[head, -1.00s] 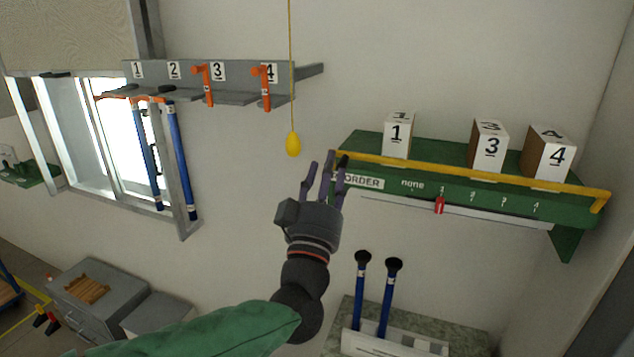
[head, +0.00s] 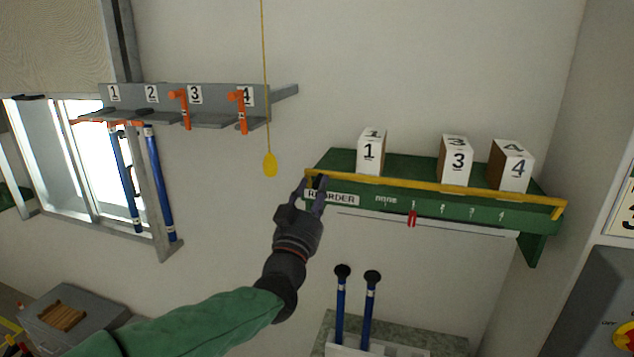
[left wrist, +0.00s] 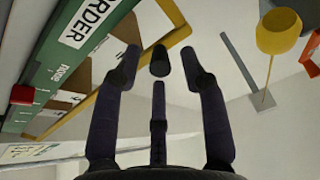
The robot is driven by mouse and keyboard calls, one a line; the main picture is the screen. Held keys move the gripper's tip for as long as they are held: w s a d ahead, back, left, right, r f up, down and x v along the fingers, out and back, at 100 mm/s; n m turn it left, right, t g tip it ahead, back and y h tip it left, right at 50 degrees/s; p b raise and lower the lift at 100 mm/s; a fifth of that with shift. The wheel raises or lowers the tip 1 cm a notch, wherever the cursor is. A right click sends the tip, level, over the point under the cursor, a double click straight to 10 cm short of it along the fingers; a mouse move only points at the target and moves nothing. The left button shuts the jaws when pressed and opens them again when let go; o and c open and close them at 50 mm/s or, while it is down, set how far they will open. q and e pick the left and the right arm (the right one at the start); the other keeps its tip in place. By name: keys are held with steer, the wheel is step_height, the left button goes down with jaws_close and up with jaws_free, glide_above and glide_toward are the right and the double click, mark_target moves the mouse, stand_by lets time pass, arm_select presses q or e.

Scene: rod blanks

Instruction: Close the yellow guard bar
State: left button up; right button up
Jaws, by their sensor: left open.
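The yellow guard bar (head: 410,184) runs along the front of the green shelf (head: 450,204), in front of the numbered blocks. Its left end is bent back toward the shelf. My left gripper (head: 312,186) is open and empty, with its fingertips at the bar's left end, just by the REORDER label (head: 331,198). In the left wrist view the bar (left wrist: 98,92) passes beyond the spread fingers (left wrist: 160,64), and its bent end shows past the fingertips. I cannot tell whether a finger touches it. My right gripper is not in view.
Blocks 1 (head: 370,155), 3 (head: 455,164) and 4 (head: 510,168) stand on the shelf. A red slider (head: 412,219) sits below its front. A yellow pull (head: 270,165) hangs on a cord to the left. Two blue rods (head: 369,310) stand below.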

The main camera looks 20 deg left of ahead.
mark_target(318, 177)
arm_select(q)
steer(key=shift+x, duration=0.95)
jaws_close()
steer(key=shift+r+p, duration=0.2)
steer(key=shift+p, duration=0.3)
steer(key=g+p, duration=0.1)
steer(key=p, duration=0.2)
steer(key=r+g+p, duration=0.1)
steer(key=p, duration=0.2)
steer(key=w+g+p, duration=0.1)
steer(key=p, duration=0.2)
steer(key=shift+a+r+g+y, duration=0.1)
steer(key=shift+r+g+y, duration=0.2)
steer(key=shift+r, duration=0.1)
steer(key=shift+p, duration=0.85)
steer(key=shift+c, duration=0.4)
jaws_free()
steer(key=shift+o, duration=0.4)
steer(key=shift+f, duration=0.15)
